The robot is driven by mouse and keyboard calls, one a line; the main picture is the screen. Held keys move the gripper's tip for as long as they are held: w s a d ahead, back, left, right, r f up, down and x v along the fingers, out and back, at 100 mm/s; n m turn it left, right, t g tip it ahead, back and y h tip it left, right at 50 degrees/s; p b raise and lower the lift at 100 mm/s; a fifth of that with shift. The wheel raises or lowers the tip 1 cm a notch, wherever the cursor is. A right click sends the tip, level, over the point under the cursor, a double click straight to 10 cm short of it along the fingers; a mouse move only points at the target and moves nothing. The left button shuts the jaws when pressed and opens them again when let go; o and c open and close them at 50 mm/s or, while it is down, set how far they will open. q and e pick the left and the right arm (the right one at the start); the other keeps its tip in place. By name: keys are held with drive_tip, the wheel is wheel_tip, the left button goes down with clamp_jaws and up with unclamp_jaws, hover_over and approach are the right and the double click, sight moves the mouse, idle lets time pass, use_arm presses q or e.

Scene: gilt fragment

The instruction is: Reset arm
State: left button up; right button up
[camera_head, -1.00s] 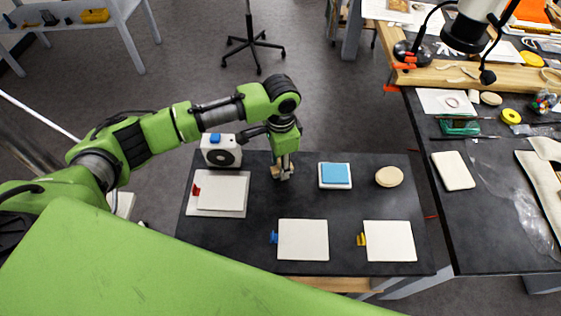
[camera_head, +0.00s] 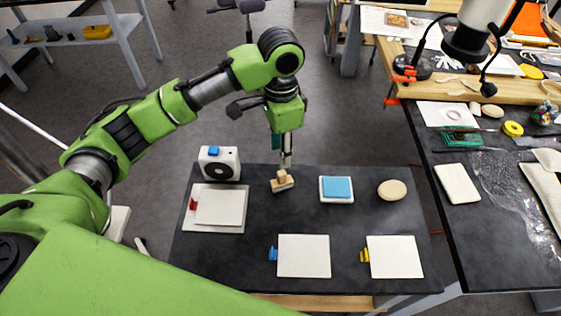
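My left gripper (camera_head: 286,161) points down from the green arm that comes in from the left. It hangs above a small wooden stamp-like block (camera_head: 283,181) on the dark table (camera_head: 230,262). The block stands on the table, apart from the fingers as far as this view shows. The fingers look narrow and close together, and I cannot tell whether they are open or shut. My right gripper is not in view.
On the table are a white device with a blue button (camera_head: 219,163), a blue pad (camera_head: 337,188), a round cream disc (camera_head: 391,190) and white cards with red, blue (camera_head: 303,256) and yellow (camera_head: 396,257) tabs. A cluttered workbench (camera_head: 465,220) stands to the right.

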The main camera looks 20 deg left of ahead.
use_arm(q)
drive_tip(key=shift+r, duration=0.4)
